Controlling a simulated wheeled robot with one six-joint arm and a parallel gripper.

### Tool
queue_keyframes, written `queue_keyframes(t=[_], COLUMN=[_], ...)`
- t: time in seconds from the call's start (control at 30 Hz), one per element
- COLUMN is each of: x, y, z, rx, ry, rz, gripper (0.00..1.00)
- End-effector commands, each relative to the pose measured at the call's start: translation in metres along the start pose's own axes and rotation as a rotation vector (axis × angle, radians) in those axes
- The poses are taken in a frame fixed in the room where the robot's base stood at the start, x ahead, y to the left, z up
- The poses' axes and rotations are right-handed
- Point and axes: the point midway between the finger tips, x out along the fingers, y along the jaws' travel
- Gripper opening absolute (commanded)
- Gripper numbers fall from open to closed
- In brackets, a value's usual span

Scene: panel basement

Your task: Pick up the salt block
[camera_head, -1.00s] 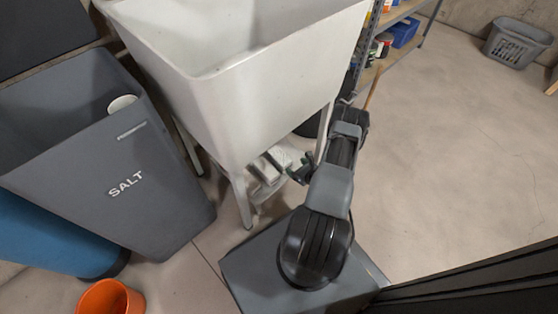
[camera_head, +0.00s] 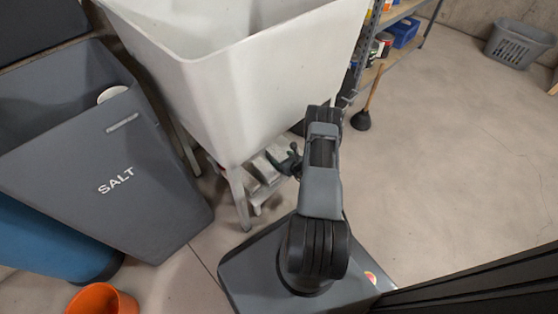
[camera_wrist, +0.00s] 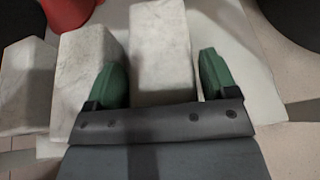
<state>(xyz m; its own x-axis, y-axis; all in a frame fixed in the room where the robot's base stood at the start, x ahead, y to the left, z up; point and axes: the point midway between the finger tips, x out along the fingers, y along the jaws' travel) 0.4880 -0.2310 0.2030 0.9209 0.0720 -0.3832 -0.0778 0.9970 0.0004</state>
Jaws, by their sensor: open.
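Several pale, whitish blocks sit close together on a light surface under the white sink. In the wrist view, one salt block (camera_wrist: 160,40) stands between the two green fingers of my open gripper (camera_wrist: 161,78). A second block (camera_wrist: 80,65) is left of the left finger, and a third (camera_wrist: 24,85) lies farther left. In the head view, my gripper (camera_head: 291,161) is low beside the pale blocks (camera_head: 258,168), partly hidden by my arm.
The white sink (camera_head: 240,90) overhangs the blocks, and its leg (camera_head: 238,198) stands left of them. A grey SALT bin (camera_head: 120,190) is at left, an orange bucket (camera_head: 103,301) below it. A plunger (camera_head: 362,120) stands by the shelf.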

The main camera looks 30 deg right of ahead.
Motion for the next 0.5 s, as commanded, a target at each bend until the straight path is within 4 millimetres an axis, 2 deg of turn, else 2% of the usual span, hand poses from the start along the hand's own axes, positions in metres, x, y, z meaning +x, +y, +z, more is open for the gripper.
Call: queue_keyframes(t=[0.13, 0.5], x=[-0.0003, -0.0006], y=[-0.0002, 0.0], z=[0.0006, 0.0004], rx=[0.0, 0.0], ry=[0.0, 0.0], rz=[0.0, 0.0], gripper=[0.79, 0.43])
